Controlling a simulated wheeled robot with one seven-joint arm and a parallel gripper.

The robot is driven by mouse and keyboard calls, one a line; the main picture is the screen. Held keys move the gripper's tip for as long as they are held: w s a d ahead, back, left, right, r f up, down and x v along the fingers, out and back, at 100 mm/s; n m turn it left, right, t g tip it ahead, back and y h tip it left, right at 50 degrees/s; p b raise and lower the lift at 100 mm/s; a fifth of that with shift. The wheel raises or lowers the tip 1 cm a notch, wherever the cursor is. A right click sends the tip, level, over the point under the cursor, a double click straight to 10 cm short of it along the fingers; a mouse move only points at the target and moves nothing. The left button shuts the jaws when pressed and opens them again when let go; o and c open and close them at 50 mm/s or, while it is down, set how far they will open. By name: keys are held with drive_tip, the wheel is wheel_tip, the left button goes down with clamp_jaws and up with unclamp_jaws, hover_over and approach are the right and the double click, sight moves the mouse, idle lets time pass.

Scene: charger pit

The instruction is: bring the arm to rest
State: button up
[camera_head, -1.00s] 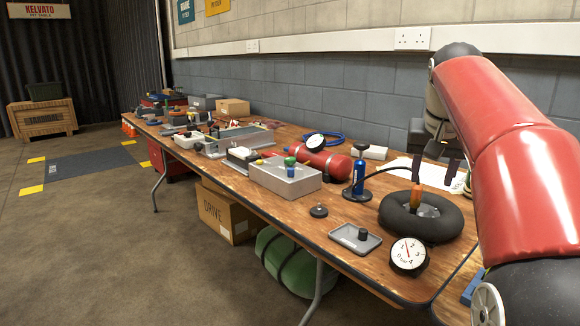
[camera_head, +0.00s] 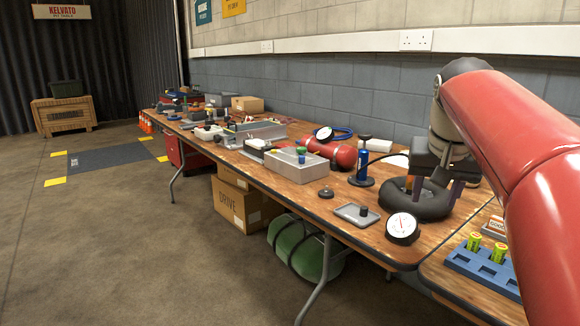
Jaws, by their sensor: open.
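My gripper (camera_head: 435,192) points down at the right, in front of or above the black rubber ring (camera_head: 398,207) on the table. Its two dark fingers are apart, and no object shows between them. I cannot tell whether the fingertips touch the ring. My red arm (camera_head: 520,130) rises along the right edge and bends over to the gripper. The gripper hides part of the ring and what lies in its middle.
The long wooden table (camera_head: 310,200) holds a gauge (camera_head: 402,228), a grey tray (camera_head: 356,214), a blue pump (camera_head: 362,168), a red cylinder (camera_head: 335,152) and a metal box (camera_head: 295,165). A blue battery tray (camera_head: 480,268) is at lower right. The floor at left (camera_head: 110,235) is clear.

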drive_tip(key=s+a+f+n, duration=0.1)
drive_tip(key=s+a+f, duration=0.2)
drive_tip(key=s+f, duration=0.3)
drive_tip(key=s+a+f+n+y, duration=0.1)
drive_tip(key=s+a+f, duration=0.3)
drive_tip(key=s+f, duration=0.3)
drive_tip(key=s+a+f+n+t, duration=0.1)
drive_tip(key=s+a+f, duration=0.2)
drive_tip(key=s+f, duration=0.4)
drive_tip(key=shift+a+f+n+y, duration=0.2)
drive_tip(key=shift+f+n+y, duration=0.1)
drive_tip(key=shift+n, duration=0.1)
